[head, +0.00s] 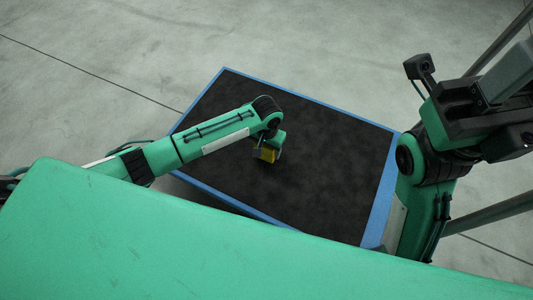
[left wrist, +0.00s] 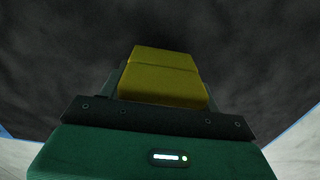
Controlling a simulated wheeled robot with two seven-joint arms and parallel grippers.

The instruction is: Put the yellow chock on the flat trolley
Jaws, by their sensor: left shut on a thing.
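The yellow chock (head: 267,154) shows below my left gripper (head: 270,151) in the head view, over the dark deck of the flat trolley. It also shows large in the left wrist view (left wrist: 165,78), sticking out past the gripper body. My left gripper is shut on the chock; its fingers are mostly hidden. The flat trolley (head: 335,150) has a black deck with a blue rim and lies in front of me. I cannot tell whether the chock touches the deck. My right gripper (head: 510,85) is at the right, partly in view, and its fingertips are not clear.
The trolley deck is otherwise bare, with free room all around the chock. Grey concrete floor (head: 130,50) surrounds the trolley. Grey bars (head: 495,212) cross the right edge of the head view.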

